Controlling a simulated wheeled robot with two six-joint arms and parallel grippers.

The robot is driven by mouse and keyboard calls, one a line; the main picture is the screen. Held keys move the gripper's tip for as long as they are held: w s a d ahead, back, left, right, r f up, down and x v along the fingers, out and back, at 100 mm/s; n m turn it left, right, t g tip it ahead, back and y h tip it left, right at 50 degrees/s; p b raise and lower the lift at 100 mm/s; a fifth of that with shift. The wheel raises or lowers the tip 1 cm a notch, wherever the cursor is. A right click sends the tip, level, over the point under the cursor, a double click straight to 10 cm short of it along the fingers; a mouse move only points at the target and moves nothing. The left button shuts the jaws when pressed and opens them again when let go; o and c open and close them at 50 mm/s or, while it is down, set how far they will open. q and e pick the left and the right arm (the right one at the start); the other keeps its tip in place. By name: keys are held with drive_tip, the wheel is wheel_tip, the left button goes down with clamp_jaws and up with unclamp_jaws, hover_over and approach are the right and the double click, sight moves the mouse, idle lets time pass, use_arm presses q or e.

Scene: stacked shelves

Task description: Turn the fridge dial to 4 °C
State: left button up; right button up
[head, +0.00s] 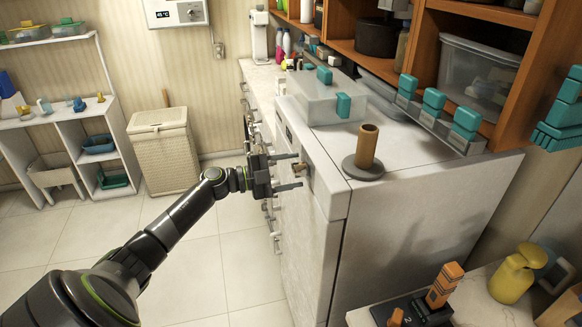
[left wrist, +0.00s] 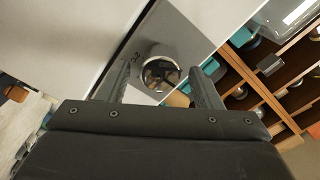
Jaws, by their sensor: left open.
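My left gripper (head: 296,171) is open, with one finger above the dial and one below. In the left wrist view my left gripper (left wrist: 160,69) has its fingers on either side of the dial; I cannot tell whether they touch it. My right gripper is not in view.
The white appliance (head: 435,235) carries a brown post on a round base (head: 367,150) and a clear box (head: 325,98). A wall unit (head: 176,12) shows a °C reading too small to read surely. A wicker hamper (head: 162,150) stands behind. The floor left is clear.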

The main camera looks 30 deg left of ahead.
use_arm(q)
drive_tip(key=shift+w+d, duration=0.1)
drive_tip(key=shift+w, duration=0.05)
drive_tip(key=c, duration=0.9)
drive_tip(key=shift+c, duration=0.4)
